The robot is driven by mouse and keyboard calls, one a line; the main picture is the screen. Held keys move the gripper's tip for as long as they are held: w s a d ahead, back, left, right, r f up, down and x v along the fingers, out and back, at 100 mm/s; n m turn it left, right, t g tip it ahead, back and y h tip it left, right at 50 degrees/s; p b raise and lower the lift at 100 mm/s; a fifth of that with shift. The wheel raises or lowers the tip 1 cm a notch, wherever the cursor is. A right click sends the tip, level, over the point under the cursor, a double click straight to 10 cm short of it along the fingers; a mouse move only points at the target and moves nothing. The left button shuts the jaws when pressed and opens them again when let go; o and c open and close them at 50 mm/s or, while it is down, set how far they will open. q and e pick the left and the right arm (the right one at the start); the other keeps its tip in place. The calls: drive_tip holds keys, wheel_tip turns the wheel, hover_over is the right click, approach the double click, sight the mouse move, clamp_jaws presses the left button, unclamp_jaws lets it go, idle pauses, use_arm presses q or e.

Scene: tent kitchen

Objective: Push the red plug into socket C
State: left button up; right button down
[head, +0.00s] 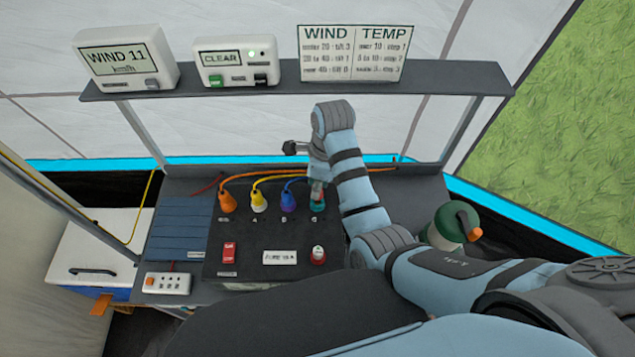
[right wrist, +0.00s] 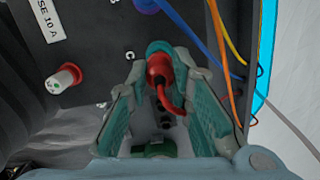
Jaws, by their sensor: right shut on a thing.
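The red plug (right wrist: 160,70) with its red cord sits between the fingers of my right gripper (right wrist: 162,85) in the right wrist view. The gripper is shut on it. The plug's front end is at the teal ring of socket C (right wrist: 158,47), beside the printed letter C. I cannot tell how deep it sits. In the head view my right gripper (head: 317,188) is over the rightmost socket of the black panel (head: 235,258), and its fingers mostly hide the plug. My left gripper is not in view.
Orange (head: 227,201), yellow (head: 258,201) and blue (head: 288,202) plugs stand in a row left of my right gripper, with cords looping behind. A red switch (head: 229,253) and red-and-white knob (head: 318,254) are nearer. A green-and-white container (head: 447,232) stands right. A shelf (head: 300,83) spans above.

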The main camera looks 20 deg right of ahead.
drive_tip(key=shift+f, duration=1.4)
drive_tip(key=c, duration=1.4)
unclamp_jaws()
drive_tip(key=shift+o, duration=0.2)
